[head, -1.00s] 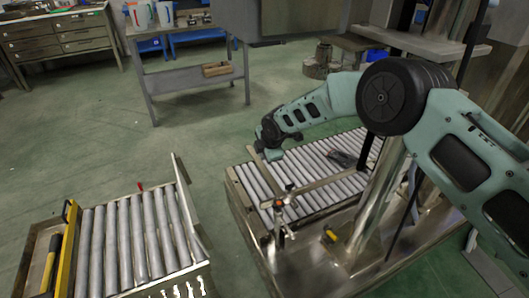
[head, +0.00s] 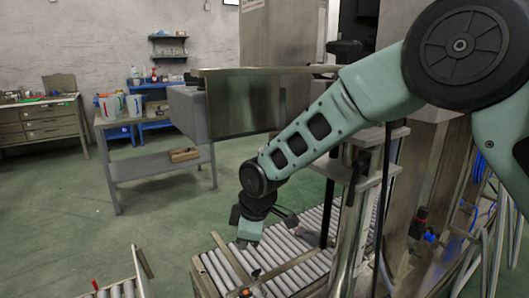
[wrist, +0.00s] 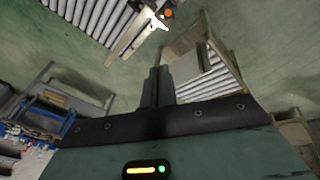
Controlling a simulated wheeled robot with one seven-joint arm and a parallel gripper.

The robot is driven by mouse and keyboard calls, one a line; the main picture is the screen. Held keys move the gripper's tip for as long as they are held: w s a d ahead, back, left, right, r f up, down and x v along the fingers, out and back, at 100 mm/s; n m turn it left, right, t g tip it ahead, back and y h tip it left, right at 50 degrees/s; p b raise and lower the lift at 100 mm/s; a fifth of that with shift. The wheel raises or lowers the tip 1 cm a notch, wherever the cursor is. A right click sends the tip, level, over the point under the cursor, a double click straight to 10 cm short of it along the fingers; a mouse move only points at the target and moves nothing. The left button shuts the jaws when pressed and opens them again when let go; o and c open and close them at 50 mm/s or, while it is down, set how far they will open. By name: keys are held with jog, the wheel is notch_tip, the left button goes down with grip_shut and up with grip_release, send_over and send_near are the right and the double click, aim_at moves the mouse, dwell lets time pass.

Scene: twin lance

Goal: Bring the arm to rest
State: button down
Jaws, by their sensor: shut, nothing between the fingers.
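My arm reaches in from the right of the head view, its links slanting down to the left. My gripper (wrist: 158,85) shows in the wrist view with its two dark fingers close together and nothing between them. In the head view the wrist end hangs above the left side of a roller conveyor (head: 300,243); the fingertips are hard to make out there. The gripper looks empty and apart from the conveyor.
A second roller conveyor (head: 128,287) is at the bottom left. A grey workbench (head: 160,165) with jugs (head: 109,106) stands behind, and a drawer cabinet (head: 42,122) at far left. A metal post (head: 352,235) stands close to my arm. Green floor is open at left.

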jog(key=s+d+r+m+g+h, duration=0.1)
jog(key=s+d+r+m, duration=0.2)
jog(key=s+d, duration=0.5)
jog(key=s+d+r+m+g, duration=0.15)
jog(key=s+d+m, duration=0.25)
jog(key=s, duration=0.7)
jog(key=s+d+r+m+h, duration=0.1)
jog(key=s+d+r+m, duration=0.2)
jog(key=s+d, duration=0.55)
notch_tip(320, 180, up, 17)
jog(key=s+a+p, duration=0.1)
jog(key=s+p, duration=0.1)
jog(key=p, duration=1.5)
jog(key=shift+s+a+r, duration=0.15)
jog(key=shift+s+r, duration=0.05)
jog(key=shift+s, duration=0.05)
